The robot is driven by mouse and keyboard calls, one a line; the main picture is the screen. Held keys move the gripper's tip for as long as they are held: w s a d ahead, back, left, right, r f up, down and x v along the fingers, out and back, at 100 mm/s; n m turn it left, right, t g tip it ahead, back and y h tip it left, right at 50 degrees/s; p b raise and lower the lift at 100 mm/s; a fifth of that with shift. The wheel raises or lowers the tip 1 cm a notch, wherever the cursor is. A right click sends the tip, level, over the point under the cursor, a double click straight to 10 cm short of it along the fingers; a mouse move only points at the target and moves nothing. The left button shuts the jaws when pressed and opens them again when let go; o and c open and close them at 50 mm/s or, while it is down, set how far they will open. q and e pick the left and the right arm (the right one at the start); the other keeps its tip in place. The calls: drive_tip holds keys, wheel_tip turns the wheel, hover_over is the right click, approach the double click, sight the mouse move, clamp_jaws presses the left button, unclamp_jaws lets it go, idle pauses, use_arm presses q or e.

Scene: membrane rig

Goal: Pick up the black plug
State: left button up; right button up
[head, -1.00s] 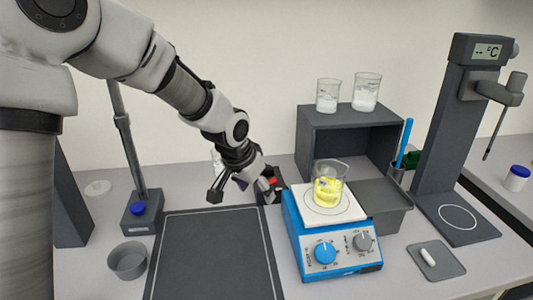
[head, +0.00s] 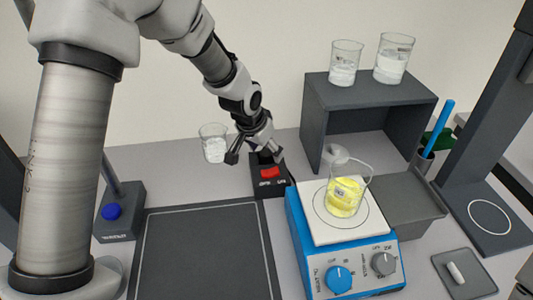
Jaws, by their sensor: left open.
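My left gripper (head: 256,156) is open, its dark fingers spread just above and behind a small black box with a red rocker switch (head: 269,174). The box stands behind the left rear corner of the blue hotplate (head: 345,258). I cannot make out the black plug for certain; the dark area at the back of the box is partly hidden by the fingers. I see nothing held between the fingers. My right gripper is not in view.
A beaker of yellow liquid (head: 345,196) stands on the hotplate. A beaker of white powder (head: 213,147) is left of the gripper. A grey shelf (head: 370,92) carries two beakers. A dark bordered mat (head: 205,255) in front is empty.

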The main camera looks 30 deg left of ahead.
use_arm(q)
drive_tip(key=shift+w+f, duration=0.1)
drive_tip(key=shift+f, duration=0.05)
drive_tip(key=shift+d, duration=0.1)
drive_tip(key=shift+s+r, duration=0.2)
drive_tip(key=shift+s, duration=0.05)
drive_tip(key=shift+c, duration=1)
drive_tip(key=c, duration=1)
drive_tip(key=shift+c, duration=0.2)
